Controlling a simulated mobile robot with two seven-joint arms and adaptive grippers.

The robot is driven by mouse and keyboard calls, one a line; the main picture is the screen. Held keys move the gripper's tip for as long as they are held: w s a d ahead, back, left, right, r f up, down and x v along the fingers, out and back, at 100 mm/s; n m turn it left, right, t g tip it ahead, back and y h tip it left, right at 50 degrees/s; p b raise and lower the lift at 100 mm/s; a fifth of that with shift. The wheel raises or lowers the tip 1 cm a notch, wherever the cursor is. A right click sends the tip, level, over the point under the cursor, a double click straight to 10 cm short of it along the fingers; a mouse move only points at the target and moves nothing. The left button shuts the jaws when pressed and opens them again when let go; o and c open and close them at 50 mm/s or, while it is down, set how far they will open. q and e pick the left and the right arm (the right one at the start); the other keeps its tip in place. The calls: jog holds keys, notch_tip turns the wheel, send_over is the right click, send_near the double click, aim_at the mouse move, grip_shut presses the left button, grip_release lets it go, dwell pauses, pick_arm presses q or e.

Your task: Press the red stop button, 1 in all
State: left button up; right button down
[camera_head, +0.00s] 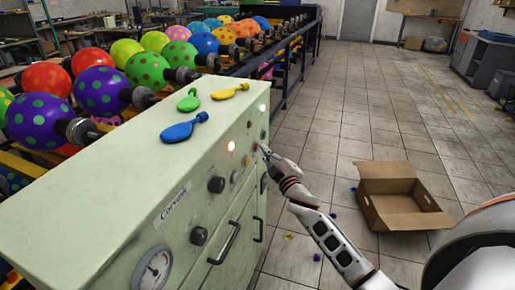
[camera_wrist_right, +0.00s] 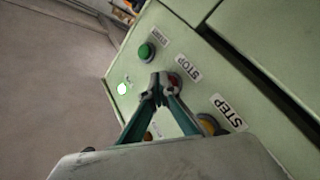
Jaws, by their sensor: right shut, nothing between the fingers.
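The red stop button (camera_wrist_right: 174,81) is on the pale green control cabinet (camera_head: 100,190), beside a STOP label (camera_wrist_right: 188,67) in the right wrist view. My right gripper (camera_wrist_right: 159,80) is shut and empty. Its fingertips are right at the red button and partly cover it; I cannot tell whether they touch or press it. In the head view the right gripper (camera_head: 264,150) reaches the cabinet's front panel from the right. My left gripper is not in view.
A green button (camera_wrist_right: 146,52) and a yellow button (camera_wrist_right: 208,123) by a STEP label flank the red one. Deflated balloons, one blue (camera_head: 183,127), lie on the cabinet top. An open cardboard box (camera_head: 400,207) stands on the floor. Dotted balloons (camera_head: 102,91) line the machine behind.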

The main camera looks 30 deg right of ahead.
jog(key=shift+w+a, duration=0.2)
dwell(0.3)
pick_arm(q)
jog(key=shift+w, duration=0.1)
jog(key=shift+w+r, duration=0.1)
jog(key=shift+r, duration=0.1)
pick_arm(e)
jog(key=shift+s+d, duration=0.1)
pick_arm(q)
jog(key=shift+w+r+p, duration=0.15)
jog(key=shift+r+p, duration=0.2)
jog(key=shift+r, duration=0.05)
pick_arm(e)
jog(key=shift+s+d, duration=0.5)
jog(key=shift+s, duration=0.15)
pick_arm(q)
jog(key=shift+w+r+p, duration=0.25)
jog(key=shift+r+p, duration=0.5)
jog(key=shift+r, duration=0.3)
pick_arm(e)
jog(key=s+d, duration=0.3)
jog(key=shift+s+d, duration=0.15)
jog(key=shift+s, duration=0.25)
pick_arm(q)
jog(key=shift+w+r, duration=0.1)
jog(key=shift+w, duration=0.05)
